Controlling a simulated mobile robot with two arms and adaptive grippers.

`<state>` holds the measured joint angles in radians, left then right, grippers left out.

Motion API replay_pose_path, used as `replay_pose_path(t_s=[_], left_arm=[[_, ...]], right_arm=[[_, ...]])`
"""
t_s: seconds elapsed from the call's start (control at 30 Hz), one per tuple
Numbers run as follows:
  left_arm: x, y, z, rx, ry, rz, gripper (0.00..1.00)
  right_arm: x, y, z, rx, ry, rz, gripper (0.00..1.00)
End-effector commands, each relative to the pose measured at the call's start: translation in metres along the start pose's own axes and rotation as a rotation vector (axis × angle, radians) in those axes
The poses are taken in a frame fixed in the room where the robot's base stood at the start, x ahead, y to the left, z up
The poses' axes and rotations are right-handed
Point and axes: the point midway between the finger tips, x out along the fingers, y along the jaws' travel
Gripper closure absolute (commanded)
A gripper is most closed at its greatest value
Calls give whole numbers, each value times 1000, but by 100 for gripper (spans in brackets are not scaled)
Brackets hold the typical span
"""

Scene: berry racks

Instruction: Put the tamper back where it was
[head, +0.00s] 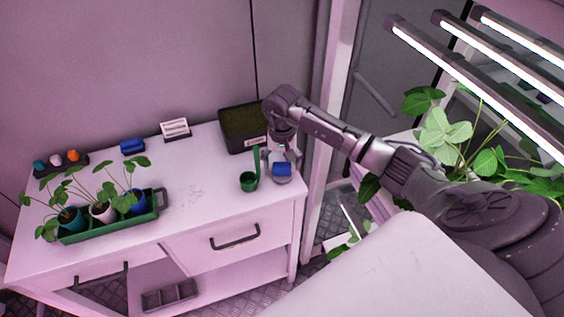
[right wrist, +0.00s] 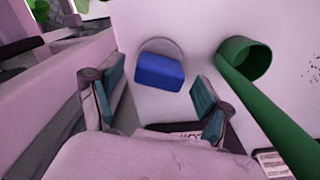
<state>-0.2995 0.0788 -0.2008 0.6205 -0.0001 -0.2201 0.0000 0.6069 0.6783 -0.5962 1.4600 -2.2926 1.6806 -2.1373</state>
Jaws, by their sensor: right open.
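The likely tamper, a blue block on a round pale grey base (head: 282,170), stands on the white table near its right front corner. In the right wrist view the blue block (right wrist: 159,71) lies ahead, between the lines of the two fingers. My right gripper (head: 279,158) is open, just behind and above it. Its teal finger pads (right wrist: 160,95) are spread apart with nothing visible between them. My left gripper is not in view.
A green scoop (head: 249,181) with a long upright handle stands close left of the blue block. A soil bin (head: 225,138) is behind. A green planter tray (head: 105,230), a blue object (head: 132,146) and a card (head: 175,129) stand farther left.

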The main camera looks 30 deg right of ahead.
Motion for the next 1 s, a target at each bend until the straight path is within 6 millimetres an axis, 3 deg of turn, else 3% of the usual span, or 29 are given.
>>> replay_pose_path(t_s=[0.13,0.23,0.7,1.0], left_arm=[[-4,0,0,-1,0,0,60],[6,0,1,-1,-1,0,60],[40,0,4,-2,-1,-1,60],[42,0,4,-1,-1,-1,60]], right_arm=[[-6,0,0,-1,0,-1,21],[-17,0,-2,0,5,-2,21],[-109,0,-1,0,3,-2,21],[-123,0,0,1,-1,1,21]])
